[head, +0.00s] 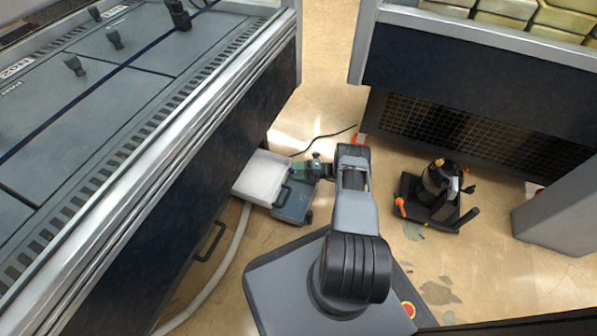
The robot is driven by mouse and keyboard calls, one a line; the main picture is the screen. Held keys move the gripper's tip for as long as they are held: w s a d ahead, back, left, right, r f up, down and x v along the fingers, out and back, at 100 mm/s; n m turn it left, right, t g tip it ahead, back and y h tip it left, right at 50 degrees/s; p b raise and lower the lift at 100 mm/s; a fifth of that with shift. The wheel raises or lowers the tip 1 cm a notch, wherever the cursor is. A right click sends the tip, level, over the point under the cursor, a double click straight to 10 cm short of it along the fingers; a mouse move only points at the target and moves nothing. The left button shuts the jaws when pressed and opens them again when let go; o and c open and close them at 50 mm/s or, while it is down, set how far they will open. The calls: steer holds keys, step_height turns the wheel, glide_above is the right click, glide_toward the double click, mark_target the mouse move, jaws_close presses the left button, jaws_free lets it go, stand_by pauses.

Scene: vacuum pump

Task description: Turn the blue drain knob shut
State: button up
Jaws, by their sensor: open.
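My gripper (299,171) is at the end of my arm near the middle of the picture, pointing left. It is open and small in the view, with green at its tips. A tiny blue spot (291,172) shows right at the fingertips and may be the drain knob. I cannot tell whether the fingers touch it or are around it. A grey-blue unit (293,205), perhaps the vacuum pump, sits low beneath my gripper.
A dark cabinet with a metal-edged top (190,110) stands close on the left. A pale hose (232,255) and a black cable (325,136) lie on the floor. A black machine with orange parts (436,195) stands at right, near a grey post (560,215).

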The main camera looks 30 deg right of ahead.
steer(key=v, duration=1.3)
steer(key=shift+s+d, duration=0.2)
steer(key=shift+d, duration=0.15)
